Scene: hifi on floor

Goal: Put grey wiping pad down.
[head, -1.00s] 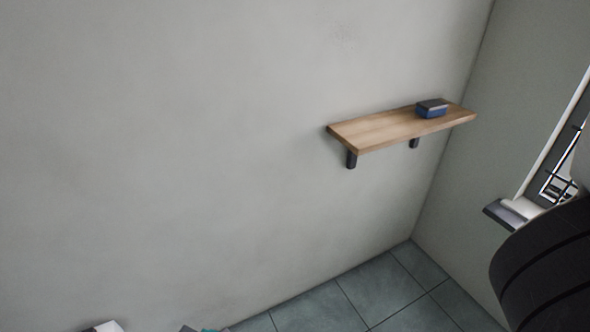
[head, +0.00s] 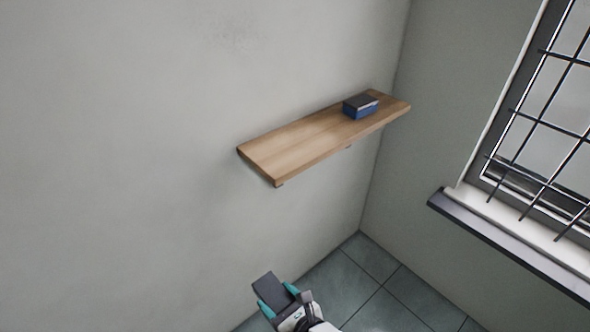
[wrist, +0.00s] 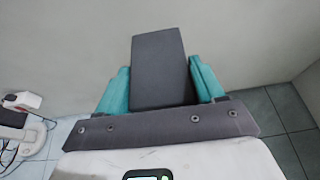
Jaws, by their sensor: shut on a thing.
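My gripper (head: 279,301) is low in the head view, below and in front of the wooden shelf. Its teal fingers are shut on the grey wiping pad (head: 269,286), a dark grey block. In the wrist view the pad (wrist: 160,68) stands up between the two teal fingers of my gripper (wrist: 160,90), clear of any surface. The wooden shelf (head: 290,143) is fixed to the wall. A blue box with a dark top (head: 361,107) sits near its right end. The left and middle of the shelf are bare.
A barred window (head: 550,110) with a dark-edged sill (head: 500,238) is on the right wall. Grey tiles (head: 375,280) cover the floor below the shelf. In the wrist view, white and dark objects with cables (wrist: 22,120) lie at the left.

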